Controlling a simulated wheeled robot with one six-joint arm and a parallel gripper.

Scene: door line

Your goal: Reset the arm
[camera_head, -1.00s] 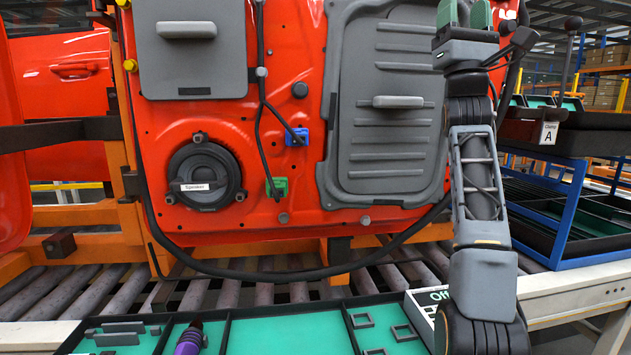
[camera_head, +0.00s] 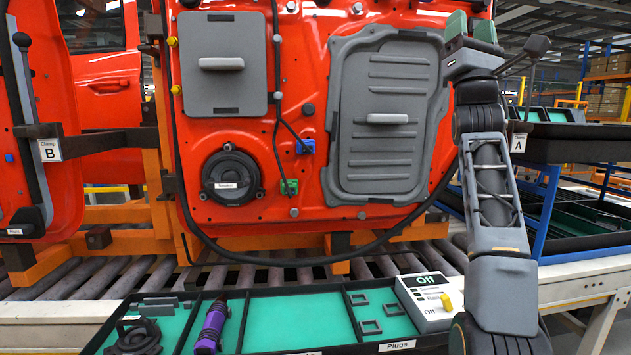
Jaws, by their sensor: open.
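My arm stands raised on the right side of the head view, in front of the door's right edge. My gripper (camera_head: 471,29) is at its top, with two green finger pads apart and nothing seen between them. It overlaps the upper right of the red door panel (camera_head: 250,135) in the picture; I cannot tell the gap between them.
A parts tray (camera_head: 240,345) holds a purple tool (camera_head: 212,325), a black part and grey plugs. A control box (camera_head: 428,300) reading "Off" stands beside my arm. Clamp B (camera_head: 48,150) is left and Clamp A (camera_head: 519,143) right. Rollers (camera_head: 75,278) run below the door.

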